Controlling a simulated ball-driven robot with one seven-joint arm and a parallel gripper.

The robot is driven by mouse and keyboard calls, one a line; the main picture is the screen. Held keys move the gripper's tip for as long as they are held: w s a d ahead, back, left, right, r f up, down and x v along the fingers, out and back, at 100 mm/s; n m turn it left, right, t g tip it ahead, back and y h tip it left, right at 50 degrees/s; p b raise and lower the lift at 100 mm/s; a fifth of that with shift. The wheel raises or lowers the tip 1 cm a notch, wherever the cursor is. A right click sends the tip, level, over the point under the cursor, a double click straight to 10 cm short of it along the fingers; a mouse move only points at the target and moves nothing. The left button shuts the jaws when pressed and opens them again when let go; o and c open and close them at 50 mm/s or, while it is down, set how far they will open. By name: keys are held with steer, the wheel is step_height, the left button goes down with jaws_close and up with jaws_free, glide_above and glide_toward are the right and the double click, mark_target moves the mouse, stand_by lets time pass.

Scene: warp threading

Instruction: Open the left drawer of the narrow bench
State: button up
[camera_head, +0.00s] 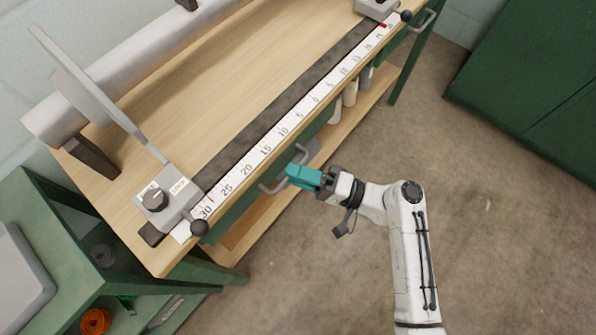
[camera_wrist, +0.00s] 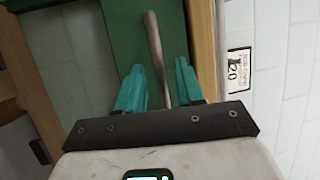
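The narrow bench (camera_head: 235,65) has a wooden top and a ruler strip along its front edge. The green front of its left drawer (camera_head: 232,217) sits under the ruler, with no opening visible. Its grey bar handle (camera_head: 268,188) sticks out from the front. My gripper (camera_head: 291,174) with teal fingers is at this handle. In the wrist view, the handle bar (camera_wrist: 154,50) runs between the two spread fingers of my gripper (camera_wrist: 160,82), with gaps visible beside it. Part of the handle is hidden behind the fingers in the head view.
A second handle (camera_head: 425,18) shows at the bench's far right end. A grey block with a knob (camera_head: 168,203) stands on the bench's left end. A green shelf unit (camera_head: 95,262) is at lower left, green cabinets (camera_head: 540,85) at right. The floor (camera_head: 490,225) at right is clear.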

steer(key=shift+c, duration=0.2)
jaws_close()
stand_by(0.5)
